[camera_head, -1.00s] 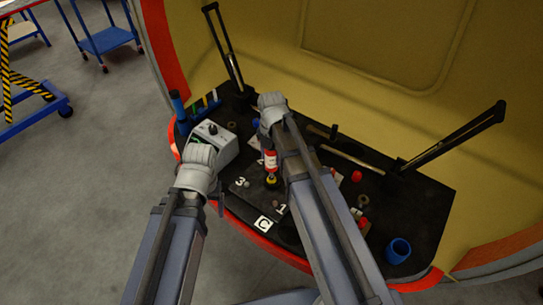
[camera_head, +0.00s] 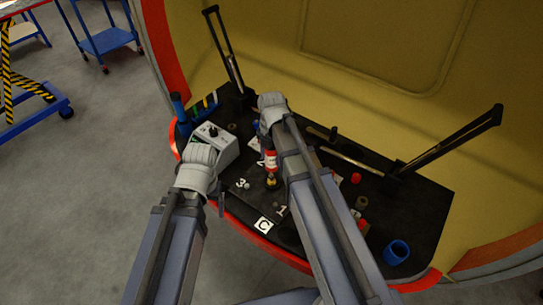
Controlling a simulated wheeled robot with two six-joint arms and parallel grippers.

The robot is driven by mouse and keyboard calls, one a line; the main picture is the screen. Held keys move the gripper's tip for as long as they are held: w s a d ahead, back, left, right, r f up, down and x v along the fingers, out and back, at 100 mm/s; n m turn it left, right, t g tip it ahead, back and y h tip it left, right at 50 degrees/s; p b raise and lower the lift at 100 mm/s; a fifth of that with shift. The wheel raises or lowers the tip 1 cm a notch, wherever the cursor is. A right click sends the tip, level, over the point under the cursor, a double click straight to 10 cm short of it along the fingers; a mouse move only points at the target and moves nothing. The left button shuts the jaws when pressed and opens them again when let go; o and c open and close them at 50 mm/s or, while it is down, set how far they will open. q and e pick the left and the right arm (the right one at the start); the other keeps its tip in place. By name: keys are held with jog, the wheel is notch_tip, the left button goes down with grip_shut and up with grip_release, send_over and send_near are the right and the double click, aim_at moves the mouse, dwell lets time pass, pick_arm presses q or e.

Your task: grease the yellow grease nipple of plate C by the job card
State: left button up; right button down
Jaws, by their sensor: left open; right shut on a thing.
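Plate C is a dark plate with a white C label (camera_head: 264,225) and white numbers, of which 1, 2 and 3 show. My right gripper (camera_head: 267,146) is shut on a red tool (camera_head: 270,160) with a pale band, held upright over the plate. A yellow part (camera_head: 271,182) shows directly under the tool; I cannot tell whether it is the tool's tip or the yellow nipple, or whether they touch. My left gripper (camera_head: 221,206) is open and empty at the plate's left, mostly hidden by its wrist. I cannot make out the job card.
A pale box with a black knob (camera_head: 215,138) stands behind my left wrist. A blue cup (camera_head: 397,252) stands at the right. Small red parts (camera_head: 356,178) and rings lie right of my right arm. Black struts (camera_head: 450,142) rise at the back.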

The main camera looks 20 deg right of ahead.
pick_arm(q)
notch_tip(320, 180, up, 4)
jog(key=p, duration=0.3)
jog(key=shift+f, duration=0.1)
dwell(0.3)
